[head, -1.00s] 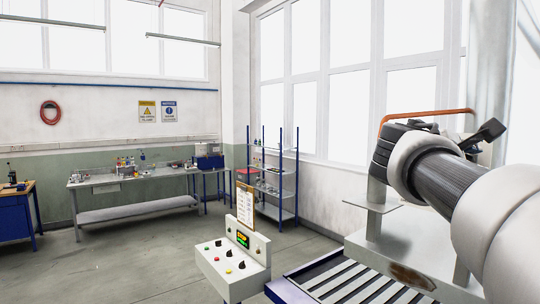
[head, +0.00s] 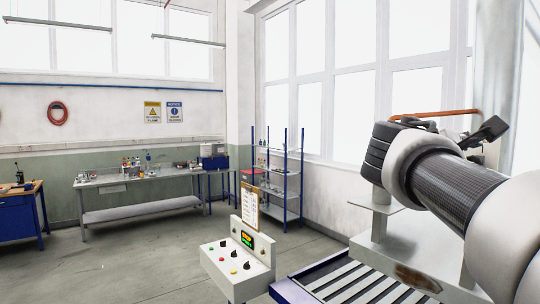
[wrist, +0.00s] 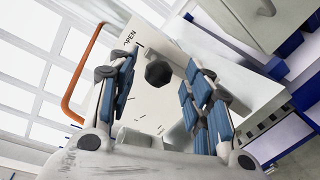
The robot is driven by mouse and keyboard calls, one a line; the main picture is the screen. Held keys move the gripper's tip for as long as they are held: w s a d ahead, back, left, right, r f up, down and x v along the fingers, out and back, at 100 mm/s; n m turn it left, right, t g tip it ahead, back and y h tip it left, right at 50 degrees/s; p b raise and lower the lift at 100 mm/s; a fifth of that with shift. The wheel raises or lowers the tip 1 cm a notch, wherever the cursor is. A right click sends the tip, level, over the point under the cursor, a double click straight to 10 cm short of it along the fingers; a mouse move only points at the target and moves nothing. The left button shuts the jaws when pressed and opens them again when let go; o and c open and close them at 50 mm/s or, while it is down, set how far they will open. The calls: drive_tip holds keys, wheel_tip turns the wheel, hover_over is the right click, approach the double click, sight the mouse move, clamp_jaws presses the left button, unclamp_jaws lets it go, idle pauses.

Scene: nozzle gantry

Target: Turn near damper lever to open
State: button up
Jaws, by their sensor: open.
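In the wrist view, a dark many-sided knob-like part (wrist: 158,73) stands out from a pale panel (wrist: 170,115), which I take to be the damper lever seen end-on. The word OPEN is printed on the panel near its upper left edge, with short dark marks around the dark part. My gripper (wrist: 160,68) is open, with blue-padded fingers to the left and right of the dark part. No touch shows, and the gap in depth is hard to tell.
An orange pipe (wrist: 82,75) runs left of the panel in the wrist view. In the head view, a control box (head: 238,262) with knobs and a slatted blue-framed bed (head: 350,285) stand below my arm. A workbench (head: 140,180) and shelf rack (head: 280,180) are farther back.

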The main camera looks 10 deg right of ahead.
drive_tip(key=v, duration=0.9)
drive_tip(key=shift+s, duration=0.1)
drive_tip(key=s+a+f+m+y+b, duration=0.1)
drive_tip(key=s+a+f+y+b, duration=0.1)
drive_tip(key=f, duration=1.1)
drive_tip(key=s+a+f+m+y+b, duration=0.2)
drive_tip(key=a+f+y, duration=0.4)
drive_tip(key=a+f, duration=0.3)
drive_tip(key=s+a+f+m+y+b, duration=0.2)
drive_tip(key=s+a+f+y+b, duration=0.2)
drive_tip(key=f, duration=1.3)
drive_tip(key=shift+s+a, duration=0.65)
drive_tip(key=shift+a, duration=0.1)
drive_tip(key=s+a+f+m+y, duration=0.1)
drive_tip(key=a+f, duration=0.1)
drive_tip(key=f, duration=0.1)
drive_tip(key=s+a+f+m+y+b, duration=0.1)
drive_tip(key=s+a+f, duration=0.1)
drive_tip(key=a+f, duration=0.1)
drive_tip(key=s+a+f+m+y+b, duration=0.1)
drive_tip(key=a+f, duration=0.1)
drive_tip(key=f, duration=0.1)
drive_tip(key=shift+s+a+m+g+y, duration=0.15)
drive_tip(key=shift+a+m+g+y, duration=0.15)
drive_tip(key=shift+g, duration=0.1)
drive_tip(key=shift+c, duration=0.2)
